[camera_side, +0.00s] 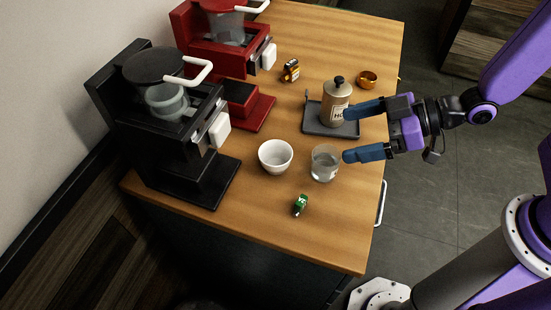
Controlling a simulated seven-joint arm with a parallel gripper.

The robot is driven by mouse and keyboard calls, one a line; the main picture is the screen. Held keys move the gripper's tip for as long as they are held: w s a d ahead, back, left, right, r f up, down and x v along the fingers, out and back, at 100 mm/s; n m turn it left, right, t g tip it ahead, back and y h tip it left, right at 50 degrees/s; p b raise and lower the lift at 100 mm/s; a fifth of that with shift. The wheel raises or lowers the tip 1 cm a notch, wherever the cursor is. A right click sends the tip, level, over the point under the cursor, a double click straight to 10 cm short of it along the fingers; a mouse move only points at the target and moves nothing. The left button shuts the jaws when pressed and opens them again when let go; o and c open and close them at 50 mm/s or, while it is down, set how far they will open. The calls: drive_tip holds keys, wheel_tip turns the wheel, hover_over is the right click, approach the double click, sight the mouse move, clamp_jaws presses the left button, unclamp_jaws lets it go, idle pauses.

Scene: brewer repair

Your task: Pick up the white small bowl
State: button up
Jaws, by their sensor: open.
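The white small bowl (276,157) sits upright on the wooden table, in front of the black brewer and left of a clear glass. It looks empty. My gripper (347,135) is at the right side of the table, to the right of the bowl and apart from it. Its two blue fingers are spread wide and point left, with nothing held between them. The lower fingertip is close to the glass in the picture; I cannot tell whether they touch.
The clear glass (325,163) stands between bowl and gripper. A canister (336,103) stands on a dark tray (317,127). A green item (300,204) lies in front. The black brewer (187,182) and red brewer (262,110) stand left and behind. An orange item (291,70) and copper cup (367,79) sit farther back.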

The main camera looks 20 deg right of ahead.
approach(261, 156)
drive_tip(key=shift+d+f+x, duration=0.15)
drive_tip(key=shift+x, duration=1)
drive_tip(key=shift+d+f+x, duration=0.1)
drive_tip(key=shift+x, duration=1)
drive_tip(key=shift+w, duration=0.15)
drive_tip(key=shift+c, duration=0.3)
drive_tip(key=c, duration=1.1)
